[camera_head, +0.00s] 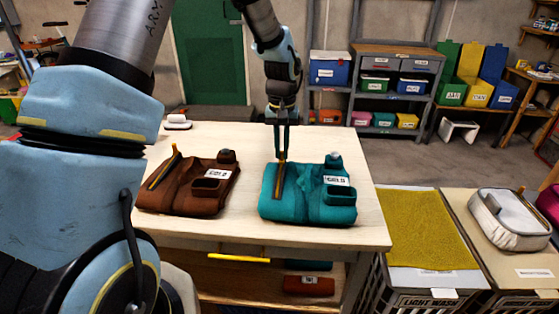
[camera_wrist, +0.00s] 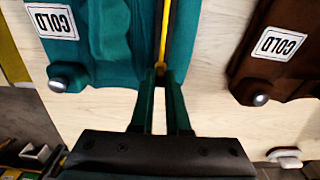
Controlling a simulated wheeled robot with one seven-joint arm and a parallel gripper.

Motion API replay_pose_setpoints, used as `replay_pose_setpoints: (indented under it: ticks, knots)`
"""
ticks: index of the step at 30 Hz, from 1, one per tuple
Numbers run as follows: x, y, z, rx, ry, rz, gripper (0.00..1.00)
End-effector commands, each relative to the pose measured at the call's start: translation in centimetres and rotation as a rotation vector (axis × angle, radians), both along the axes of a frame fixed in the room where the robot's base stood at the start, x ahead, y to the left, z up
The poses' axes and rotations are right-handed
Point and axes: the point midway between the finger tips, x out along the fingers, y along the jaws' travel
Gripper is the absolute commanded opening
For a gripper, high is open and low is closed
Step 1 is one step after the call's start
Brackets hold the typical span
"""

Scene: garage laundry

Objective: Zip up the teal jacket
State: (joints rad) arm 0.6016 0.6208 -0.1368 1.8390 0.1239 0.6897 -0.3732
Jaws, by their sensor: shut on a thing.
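The teal jacket (camera_head: 300,205) lies folded on the right half of the table, with a white "COLD" label on it. It also shows in the wrist view (camera_wrist: 112,50). A dark zipper track with a yellow edge (camera_head: 277,185) runs along its left side in the head view. My gripper (camera_head: 282,156) points down at the far end of this track. In the wrist view my gripper (camera_wrist: 160,74) is shut on the end of the yellow zipper piece (camera_wrist: 164,35). The held part is mostly hidden between the fingertips.
A brown jacket (camera_head: 190,190) with a "COLD" label lies left of the teal one, with a narrow gap between. A small white object (camera_head: 177,122) is at the table's back left. Hampers, one with a yellow cover (camera_head: 424,230), stand right of the table (camera_head: 368,222).

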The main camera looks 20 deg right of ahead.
Motion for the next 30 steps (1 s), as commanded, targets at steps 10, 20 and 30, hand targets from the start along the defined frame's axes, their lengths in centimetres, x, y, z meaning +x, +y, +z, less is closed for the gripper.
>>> replay_pose_setpoints:
  ticks: [10, 20, 30]
  knots:
    - [1.72, -0.73, 0.03, 0.000, -0.002, 0.001, 0.00]
    - [1.68, -0.70, 0.02, 0.000, -0.001, 0.000, 0.35]
    - [1.63, -0.71, 0.04, 0.000, -0.001, 0.000, 0.45]
